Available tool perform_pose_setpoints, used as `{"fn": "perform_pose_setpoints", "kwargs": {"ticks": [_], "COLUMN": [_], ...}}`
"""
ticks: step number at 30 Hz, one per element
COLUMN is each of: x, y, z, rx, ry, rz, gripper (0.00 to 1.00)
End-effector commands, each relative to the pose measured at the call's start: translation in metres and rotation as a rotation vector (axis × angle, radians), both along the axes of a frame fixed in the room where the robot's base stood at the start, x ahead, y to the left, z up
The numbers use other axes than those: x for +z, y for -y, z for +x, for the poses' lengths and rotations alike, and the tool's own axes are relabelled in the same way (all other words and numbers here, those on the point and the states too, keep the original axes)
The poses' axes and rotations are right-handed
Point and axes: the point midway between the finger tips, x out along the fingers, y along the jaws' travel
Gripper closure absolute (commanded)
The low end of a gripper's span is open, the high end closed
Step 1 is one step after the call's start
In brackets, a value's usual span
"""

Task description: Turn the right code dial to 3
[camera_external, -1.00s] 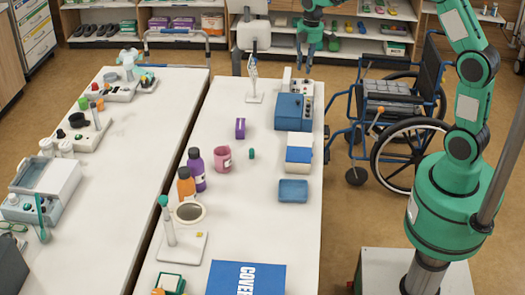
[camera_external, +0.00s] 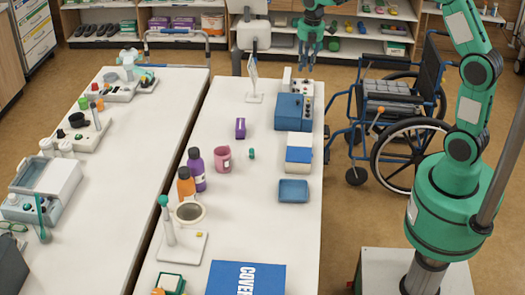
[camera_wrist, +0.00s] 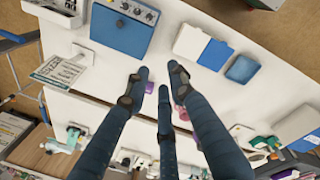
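A blue box (camera_wrist: 122,32) has a grey panel (camera_wrist: 139,11) along its edge with a row of small dark dials; their numbers are too small to read. In the external view the blue box (camera_external: 293,112) stands near the right edge of the long white table, with the pale panel (camera_external: 306,88) beside and behind it. My gripper (camera_external: 308,62) hangs above and beyond the panel, apart from it. In the wrist view my gripper (camera_wrist: 160,82) has its dark fingers spread, with nothing between them; the dials lie beyond the fingertips.
A white-and-blue box (camera_external: 299,153) and a blue container (camera_external: 293,190) stand nearer on the white table (camera_external: 255,220). A slim stand (camera_external: 254,85) is left of the panel. A wheelchair (camera_external: 400,115) is right of the table. The floor between table and wheelchair is narrow.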

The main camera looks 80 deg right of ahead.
Motion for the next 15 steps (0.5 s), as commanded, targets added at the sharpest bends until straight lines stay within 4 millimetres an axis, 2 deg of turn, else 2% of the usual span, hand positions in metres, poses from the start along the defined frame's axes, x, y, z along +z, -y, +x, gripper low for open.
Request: {"fn": "perform_pose_setpoints", "kwargs": {"ticks": [10, 15], "x": [0.000, -0.006], "y": [0.001, 0.011], "z": [0.000, 0.001], "rx": [0.002, 0.020], "ry": [-0.001, -0.004], "rz": [0.000, 0.004], "gripper": [0.77, 0.77]}}
